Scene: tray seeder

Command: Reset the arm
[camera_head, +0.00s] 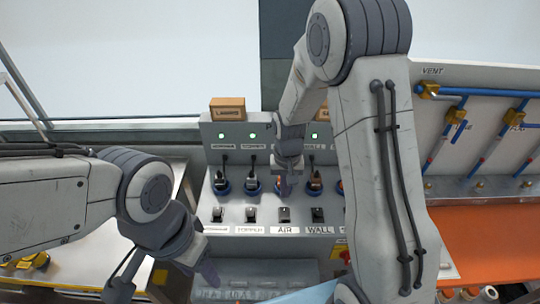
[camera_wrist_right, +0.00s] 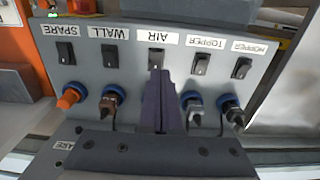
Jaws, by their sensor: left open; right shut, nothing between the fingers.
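My right gripper (camera_head: 284,186) is shut and empty in front of the grey control panel (camera_head: 232,188). In the right wrist view its closed dark fingers (camera_wrist_right: 156,76) point at the AIR switch (camera_wrist_right: 156,58), with the tips overlapping its lower edge; I cannot tell if they touch. The AIR switch (camera_head: 284,214) also shows in the head view, just below the gripper. My left gripper (camera_head: 165,281) is open and empty at the lower left, low in front of the panel's left side. The AIR socket is hidden behind the right gripper.
Plugs sit in blue-ringed sockets, including the TOPPER plug (camera_head: 252,186) and WALL plug (camera_head: 314,182). An orange plug (camera_wrist_right: 70,97) is at SPARE. A pipe board marked VENT (camera_head: 470,90) and an orange surface (camera_head: 490,240) are at right. A LARGE box (camera_head: 228,109) stands on top.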

